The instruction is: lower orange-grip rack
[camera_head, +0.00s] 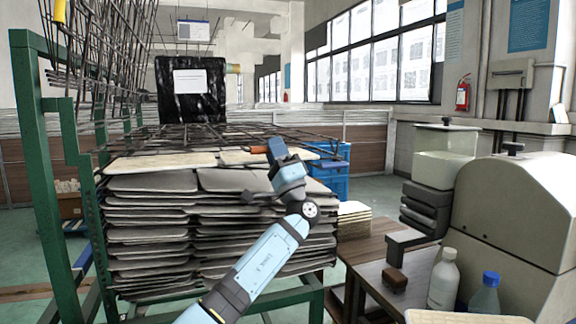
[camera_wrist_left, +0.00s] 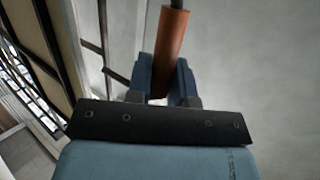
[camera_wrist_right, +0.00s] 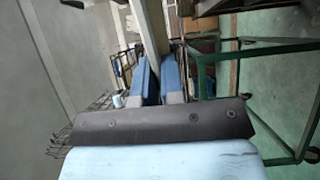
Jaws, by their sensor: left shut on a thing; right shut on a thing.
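The wire rack (camera_head: 200,137) lies roughly level just above the stacked panels (camera_head: 150,207) in the head view. Its orange grip (camera_head: 259,150) is at the rack's near right side. My left gripper (camera_head: 275,152) is shut around this orange grip, which stands between the fingers in the left wrist view (camera_wrist_left: 174,48). My right gripper (camera_wrist_right: 160,78) is outside the head view. In the right wrist view it is shut on a pale bar-like thing (camera_wrist_right: 152,30), whose full shape I cannot tell.
A green frame (camera_head: 40,130) stands at the left, with other wire racks (camera_head: 100,45) tilted up above and a yellow grip (camera_head: 60,10). At the right are a bench with bottles (camera_head: 443,278) and a beige machine (camera_head: 510,215). A blue crate (camera_head: 330,175) stands behind.

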